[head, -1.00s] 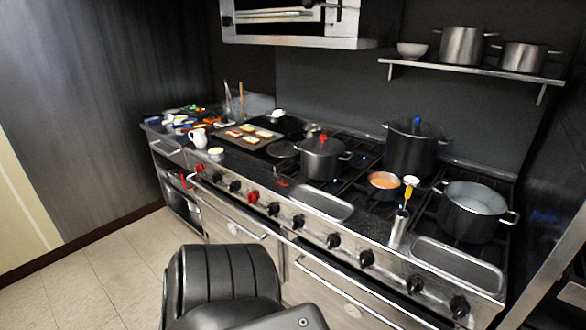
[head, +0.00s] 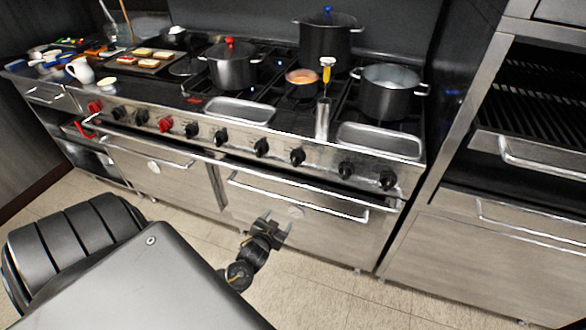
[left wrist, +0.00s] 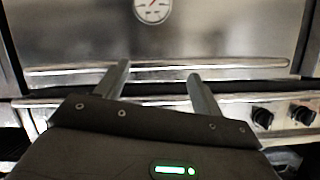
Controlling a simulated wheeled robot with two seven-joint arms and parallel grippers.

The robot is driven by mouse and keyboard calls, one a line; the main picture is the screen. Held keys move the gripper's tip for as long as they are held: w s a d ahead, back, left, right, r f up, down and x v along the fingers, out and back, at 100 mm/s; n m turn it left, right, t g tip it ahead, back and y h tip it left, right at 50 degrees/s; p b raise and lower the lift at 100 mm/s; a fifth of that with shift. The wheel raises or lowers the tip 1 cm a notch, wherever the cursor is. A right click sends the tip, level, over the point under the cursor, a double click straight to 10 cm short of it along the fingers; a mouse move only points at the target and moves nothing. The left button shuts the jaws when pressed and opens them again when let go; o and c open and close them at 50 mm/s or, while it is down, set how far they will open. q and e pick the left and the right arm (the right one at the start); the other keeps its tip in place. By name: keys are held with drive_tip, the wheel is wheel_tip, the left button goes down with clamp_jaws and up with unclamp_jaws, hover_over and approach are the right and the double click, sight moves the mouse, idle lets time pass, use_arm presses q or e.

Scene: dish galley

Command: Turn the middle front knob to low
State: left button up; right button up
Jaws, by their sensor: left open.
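A row of knobs runs along the range's front panel in the head view, mostly black with a few red. Black knobs near the middle include one (head: 221,137), another (head: 261,147) and a third (head: 297,156); their exact settings are too small to read. My left gripper (head: 275,224) is open and empty, low in front of the oven door and below the knob row. In the left wrist view its two fingers (left wrist: 158,74) are apart in front of the door, with two black knobs (left wrist: 262,117) at the right. My right gripper is out of view.
Oven handles (head: 300,197) stick out below the knobs. On the range stand a red-knobbed pot (head: 232,72), a tall pot (head: 325,42), an orange-filled pan (head: 302,78) and a wide pot (head: 388,100). A steel cabinet (head: 480,240) stands at right. Floor in front is clear.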

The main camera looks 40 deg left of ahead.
sight(294, 162)
use_arm(q)
drive_tip(key=w+r+n+t+y+b, duration=0.1)
drive_tip(key=w+r+n+t+b, duration=0.2)
drive_tip(key=r, duration=1.3)
drive_tip(key=shift+t, duration=0.5)
drive_tip(key=p+x, duration=0.1)
drive_tip(key=x, duration=0.8)
drive_tip(key=shift+w+a, duration=0.15)
drive_tip(key=shift+w, duration=0.1)
drive_tip(key=shift+w+a+f, duration=0.1)
drive_tip(key=shift+w+a, duration=0.1)
drive_tip(key=shift+w, duration=0.35)
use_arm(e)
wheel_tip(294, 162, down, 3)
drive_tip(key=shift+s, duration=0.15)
use_arm(q)
drive_tip(key=c, duration=1)
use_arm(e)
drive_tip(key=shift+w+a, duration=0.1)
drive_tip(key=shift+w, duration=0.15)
